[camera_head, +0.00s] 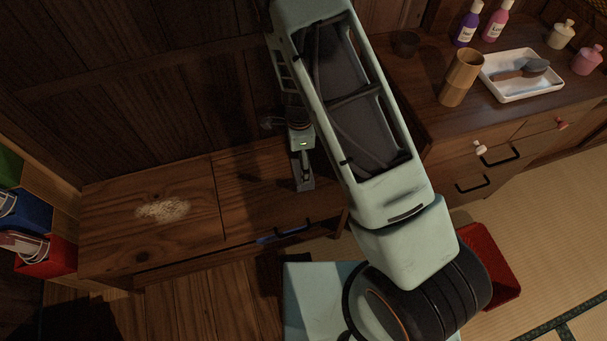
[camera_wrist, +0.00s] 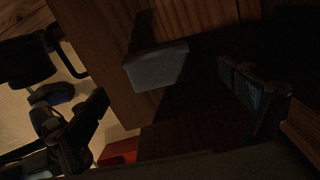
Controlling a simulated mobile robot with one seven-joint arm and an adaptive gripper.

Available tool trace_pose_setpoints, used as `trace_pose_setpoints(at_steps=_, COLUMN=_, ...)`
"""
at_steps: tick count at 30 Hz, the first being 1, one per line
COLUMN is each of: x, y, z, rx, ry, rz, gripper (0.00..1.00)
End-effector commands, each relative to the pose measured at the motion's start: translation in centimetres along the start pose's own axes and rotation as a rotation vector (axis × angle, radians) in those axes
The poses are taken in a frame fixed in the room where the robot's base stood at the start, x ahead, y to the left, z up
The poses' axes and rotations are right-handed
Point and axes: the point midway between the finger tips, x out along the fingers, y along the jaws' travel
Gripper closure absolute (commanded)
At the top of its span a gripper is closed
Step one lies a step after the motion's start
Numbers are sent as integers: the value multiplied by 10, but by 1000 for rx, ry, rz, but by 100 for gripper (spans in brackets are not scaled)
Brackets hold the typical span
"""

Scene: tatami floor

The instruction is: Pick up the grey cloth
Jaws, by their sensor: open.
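My gripper (camera_head: 303,172) hangs over the low wooden cabinet, right of its middle, in the head view. Its fingers stand wide apart in the dark wrist view (camera_wrist: 165,112), with nothing clamped between them. A grey, block-like shape (camera_wrist: 157,69) shows between and beyond the fingers there, apart from both. It may be the folded grey cloth, but the dim light does not let me tell. I cannot make out the cloth for certain in the head view, where my arm covers part of the cabinet.
A pale, grainy patch (camera_head: 162,209) lies on the low cabinet (camera_head: 110,240). A taller chest at right bears a wooden cup (camera_head: 461,78), a white tray (camera_head: 521,88) with a brush, bottles and jars. A red bin (camera_head: 494,258) stands on the floor. Colored boxes are at far left.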

Motion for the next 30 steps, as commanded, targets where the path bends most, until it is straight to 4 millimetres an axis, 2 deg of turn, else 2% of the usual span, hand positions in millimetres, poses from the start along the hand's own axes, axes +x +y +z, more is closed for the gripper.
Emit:
trace_pose_setpoints(at_steps=1, x=11, y=0, z=-1, rx=1, ry=0, rz=2, gripper=4)
trace_pose_setpoints(at_steps=8, x=28, y=2, z=-3, rx=0, ry=0, rz=0, gripper=4)
trace_pose_setpoints(at_steps=15, x=64, y=5, z=-8, rx=-2, ry=1, rz=1, gripper=4)
trace_pose_setpoints(at_steps=23, x=67, y=4, z=-7, rx=-3, ry=1, rz=-1, gripper=4)
trace_pose_setpoints(at_steps=30, x=67, y=4, z=-7, rx=-3, ry=1, rz=-1, gripper=28)
